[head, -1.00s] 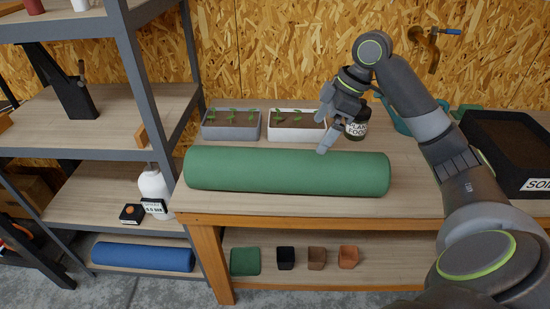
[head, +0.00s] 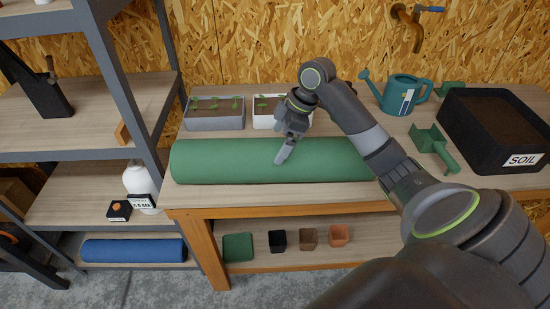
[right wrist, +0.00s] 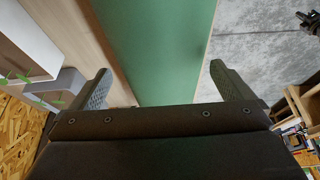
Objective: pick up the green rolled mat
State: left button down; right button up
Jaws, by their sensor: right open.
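The green rolled mat (head: 225,161) lies lengthwise along the front of the plank bench in the head view. My forearm hides part of its right end. My right gripper (head: 283,155) points down over the middle of the mat. In the right wrist view the mat (right wrist: 160,45) runs between the two fingers of my open right gripper (right wrist: 160,75), one finger to each side of it. The gripper is empty. I cannot tell whether the fingers touch the mat. My left gripper is not in view.
Two seedling planters (head: 215,114) stand behind the mat. A teal watering can (head: 402,95), a green scoop (head: 432,145) and a black soil tray (head: 495,130) are on the right. A grey-framed shelf (head: 135,100) stands close on the left. Small pots (head: 308,238) sit below.

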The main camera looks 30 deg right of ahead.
aim_at(272, 151)
jog(key=shift+a+f, duration=0.1)
jog(key=shift+f, duration=0.1)
jog(key=shift+w+a+f+p, duration=0.1)
jog(key=shift+a+f+p, duration=0.1)
jog(key=shift+f+p, duration=0.15)
jog(key=x, duration=0.3)
jog(key=shift+a+f+p, duration=0.1)
jog(key=shift+f+p, duration=0.05)
jog(key=shift+p, duration=0.25)
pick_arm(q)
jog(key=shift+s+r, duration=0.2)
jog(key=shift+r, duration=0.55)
pick_arm(e)
jog(key=shift+w+f, duration=0.1)
jog(key=shift+f, duration=0.25)
jog(key=c, duration=1)
jog(key=shift+c, duration=0.7)
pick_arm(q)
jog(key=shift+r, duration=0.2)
pick_arm(e)
jog(key=shift+r, duration=0.2)
